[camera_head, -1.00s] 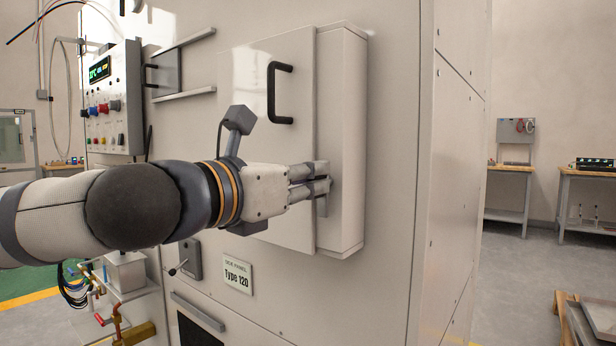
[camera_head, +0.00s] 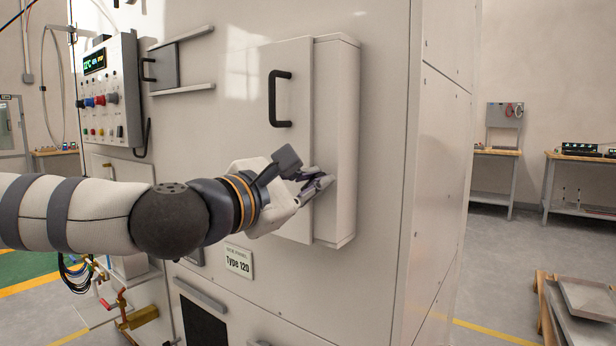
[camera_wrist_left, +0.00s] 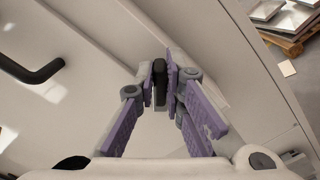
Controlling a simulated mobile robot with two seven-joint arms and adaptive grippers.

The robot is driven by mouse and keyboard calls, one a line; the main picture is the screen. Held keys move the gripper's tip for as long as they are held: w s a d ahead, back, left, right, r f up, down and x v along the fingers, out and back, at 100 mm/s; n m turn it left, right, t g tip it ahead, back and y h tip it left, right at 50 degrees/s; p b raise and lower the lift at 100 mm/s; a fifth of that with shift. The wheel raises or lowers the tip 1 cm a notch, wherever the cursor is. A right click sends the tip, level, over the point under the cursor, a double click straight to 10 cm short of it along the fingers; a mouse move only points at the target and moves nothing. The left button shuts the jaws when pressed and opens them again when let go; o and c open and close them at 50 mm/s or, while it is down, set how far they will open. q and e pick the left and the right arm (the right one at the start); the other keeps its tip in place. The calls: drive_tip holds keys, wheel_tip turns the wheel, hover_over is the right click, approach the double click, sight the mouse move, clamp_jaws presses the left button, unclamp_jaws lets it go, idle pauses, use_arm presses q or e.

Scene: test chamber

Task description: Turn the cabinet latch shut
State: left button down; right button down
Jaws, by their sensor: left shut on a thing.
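The cabinet door (camera_head: 292,90) is a pale panel with a black bar handle (camera_head: 279,98), and it lies flat against the box on the large cabinet. My left gripper (camera_head: 325,183) is at the door's right edge, rolled over at an angle. In the left wrist view my left gripper (camera_wrist_left: 160,82) is shut on the latch (camera_wrist_left: 160,92), a small dark lever between its purple-lined fingers. In the head view the fingers hide most of the latch. My right gripper is in neither view.
A control panel (camera_head: 110,90) with knobs is at the left of the large cabinet. A label plate (camera_head: 239,261) sits below the door. Workbenches (camera_head: 580,160) stand at the right back, and a pallet with metal plates (camera_head: 580,300) is on the floor at the right.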

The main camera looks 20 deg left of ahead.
use_arm(q)
drive_tip(key=shift+d+f+m, duration=0.1)
drive_tip(key=shift+f+m, duration=0.05)
drive_tip(key=shift+m, duration=1.95)
drive_tip(key=shift+d+f+m, duration=0.1)
drive_tip(key=shift+f+m, duration=0.05)
drive_tip(key=shift+m, duration=1.95)
drive_tip(key=c, duration=1.7)
unclamp_jaws()
drive_tip(key=shift+s, duration=0.1)
drive_tip(key=v, duration=0.7)
drive_tip(key=shift+s+a, duration=0.15)
drive_tip(key=shift+s, duration=0.05)
